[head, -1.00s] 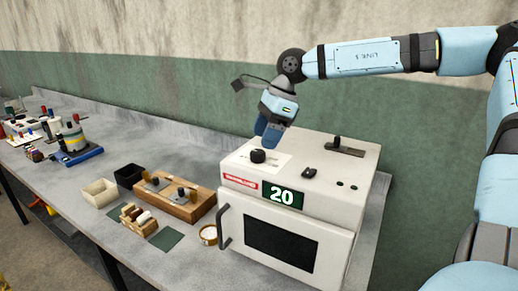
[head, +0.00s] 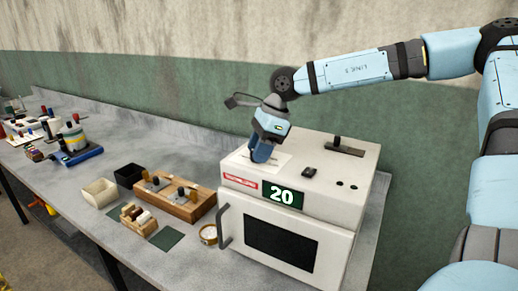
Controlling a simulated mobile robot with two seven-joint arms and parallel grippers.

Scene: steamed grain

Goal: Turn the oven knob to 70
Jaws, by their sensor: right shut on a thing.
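The white oven (head: 290,215) stands on the grey bench, with a closed door and a dark window in front. Its green display (head: 283,195) reads 20. My right gripper (head: 259,160) points down onto the left part of the oven top, at the black knob's place on the pale dial plate (head: 279,160). The gripper is shut on the knob, and its fingers hide the knob. My left gripper is not in view.
A slider lever (head: 337,145), a black switch (head: 309,172) and two small buttons sit on the oven top. Left of the oven are a wooden block with weights (head: 178,205), a small round dish (head: 208,234), a white bin (head: 99,193) and a black bin (head: 128,176).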

